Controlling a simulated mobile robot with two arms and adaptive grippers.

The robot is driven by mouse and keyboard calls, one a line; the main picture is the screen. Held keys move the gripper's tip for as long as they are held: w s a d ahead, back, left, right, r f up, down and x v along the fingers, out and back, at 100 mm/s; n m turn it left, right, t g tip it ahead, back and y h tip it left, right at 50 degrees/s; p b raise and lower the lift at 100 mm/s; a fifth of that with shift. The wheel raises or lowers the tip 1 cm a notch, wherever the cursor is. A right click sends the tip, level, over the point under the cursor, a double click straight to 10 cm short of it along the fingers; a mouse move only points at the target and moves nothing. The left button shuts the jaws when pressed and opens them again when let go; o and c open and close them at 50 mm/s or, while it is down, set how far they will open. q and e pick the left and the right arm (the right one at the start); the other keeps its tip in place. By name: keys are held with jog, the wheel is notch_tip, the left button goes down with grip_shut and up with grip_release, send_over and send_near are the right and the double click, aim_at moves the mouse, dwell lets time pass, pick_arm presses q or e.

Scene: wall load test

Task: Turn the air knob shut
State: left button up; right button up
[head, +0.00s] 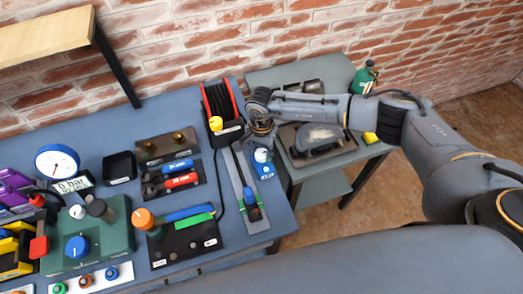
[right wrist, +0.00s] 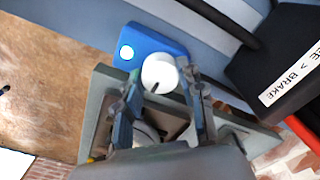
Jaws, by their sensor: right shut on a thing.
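The air knob (right wrist: 159,72), taken to be the white round knob with a dark pointer mark, sits on a small blue block (right wrist: 146,42). In the head view the knob (head: 261,155) and its block (head: 265,171) are at the right end of the blue-grey bench. My right gripper (right wrist: 163,80) is shut on the knob, with a finger on either side of it. In the head view my right gripper (head: 262,134) reaches in from the right, just above the knob. My left gripper is not in view.
A black box with a brake label (right wrist: 285,70) stands close by the knob. A metal rail (head: 238,180) with a blue-and-black slider lies left of the block. A green box with a blue knob (head: 77,246) stands at left. A grey side table (head: 325,75) holds a dark machine.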

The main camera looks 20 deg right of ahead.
jog(key=m+b, duration=0.2)
jog(key=shift+f+m, duration=0.2)
jog(key=shift+m, duration=0.1)
jog(key=m+b, duration=0.5)
jog(key=m, duration=0.1)
jog(key=m+b, duration=0.3)
jog(key=m, duration=0.1)
jog(key=shift+m, duration=0.4)
jog(key=shift+r+m+b, duration=0.15)
jog(key=shift+m+b, duration=1.05)
jog(key=shift+m, duration=0.9)
jog(key=o, duration=1.2)
